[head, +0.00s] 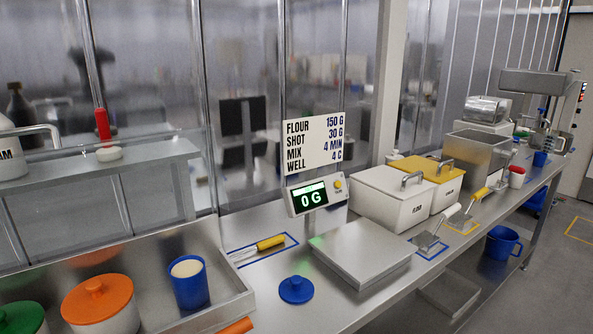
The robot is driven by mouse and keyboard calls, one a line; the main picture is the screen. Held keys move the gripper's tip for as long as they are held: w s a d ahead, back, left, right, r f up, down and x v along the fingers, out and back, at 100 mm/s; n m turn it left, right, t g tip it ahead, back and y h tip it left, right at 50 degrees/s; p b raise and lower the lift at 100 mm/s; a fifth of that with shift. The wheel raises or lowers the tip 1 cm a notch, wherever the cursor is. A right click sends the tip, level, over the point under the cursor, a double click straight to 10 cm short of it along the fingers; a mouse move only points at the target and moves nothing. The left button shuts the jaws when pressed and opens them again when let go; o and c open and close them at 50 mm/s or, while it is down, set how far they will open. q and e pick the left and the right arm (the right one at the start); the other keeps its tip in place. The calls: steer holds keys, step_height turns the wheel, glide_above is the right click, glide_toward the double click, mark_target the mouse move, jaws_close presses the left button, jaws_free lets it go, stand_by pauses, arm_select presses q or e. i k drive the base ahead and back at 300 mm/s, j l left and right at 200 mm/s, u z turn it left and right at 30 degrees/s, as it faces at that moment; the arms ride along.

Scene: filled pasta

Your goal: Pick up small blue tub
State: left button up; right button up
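The small blue tub (189,288) stands upright in the metal tray (235,290) at the lower left. It is uncovered, and pale cream contents show at its top. A round blue lid with a knob (296,291) lies on the counter to the right of the tray. Neither of my grippers shows in the head view.
Orange-lidded (98,304) and green-lidded (20,318) tubs stand left of the blue tub. An orange handle-like piece (238,327) shows at the tray's front edge.

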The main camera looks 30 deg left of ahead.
mark_target(187, 273)
steer(key=u, duration=1.75)
steer(key=l+u, duration=0.4)
steer(key=l, duration=0.65)
steer(key=i+l, duration=0.05)
